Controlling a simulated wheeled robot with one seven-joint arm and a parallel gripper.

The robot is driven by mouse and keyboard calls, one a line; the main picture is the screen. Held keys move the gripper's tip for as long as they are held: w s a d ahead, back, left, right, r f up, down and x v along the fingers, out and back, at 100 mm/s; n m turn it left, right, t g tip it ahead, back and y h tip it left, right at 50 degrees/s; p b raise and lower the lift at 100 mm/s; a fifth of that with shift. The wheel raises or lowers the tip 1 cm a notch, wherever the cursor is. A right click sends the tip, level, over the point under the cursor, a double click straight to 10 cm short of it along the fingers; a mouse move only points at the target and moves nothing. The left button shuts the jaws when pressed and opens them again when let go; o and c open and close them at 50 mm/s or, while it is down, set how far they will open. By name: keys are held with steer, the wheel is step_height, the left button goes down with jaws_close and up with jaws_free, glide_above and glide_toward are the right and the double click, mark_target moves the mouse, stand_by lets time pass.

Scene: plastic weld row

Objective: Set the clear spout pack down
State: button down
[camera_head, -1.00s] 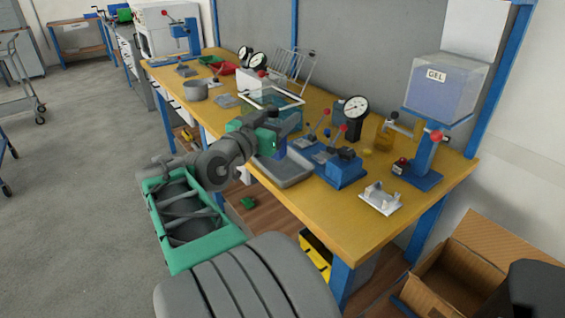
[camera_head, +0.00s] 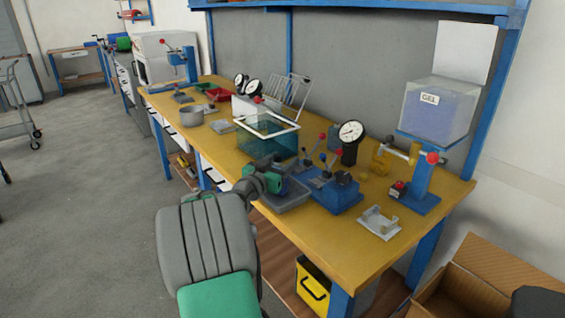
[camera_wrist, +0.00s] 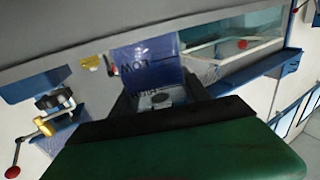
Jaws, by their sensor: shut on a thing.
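The spout pack (camera_wrist: 148,62) shows in the wrist view between my dark fingers. Its upper part is blue with dark lettering that seems to read LOW, and a clearer part with a small round piece sits below. My gripper (camera_wrist: 158,97) is shut on it. In the head view my gripper (camera_head: 274,172) is low over the front of the yellow bench, at the grey tray (camera_head: 292,200). My wrist hides most of the pack there, and I cannot tell whether the pack touches the tray.
A blue lever fixture (camera_head: 338,198) stands just right of the tray. A teal water tank (camera_head: 262,143) with a white frame is behind it. A dial gauge (camera_head: 351,133) stands further right, and a white bracket (camera_head: 378,222) lies near the front edge. Bare bench lies around the bracket.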

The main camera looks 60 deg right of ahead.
steer(key=shift+f+b, duration=0.15)
steer(key=shift+b, duration=0.15)
steer(key=c, duration=0.5)
jaws_free()
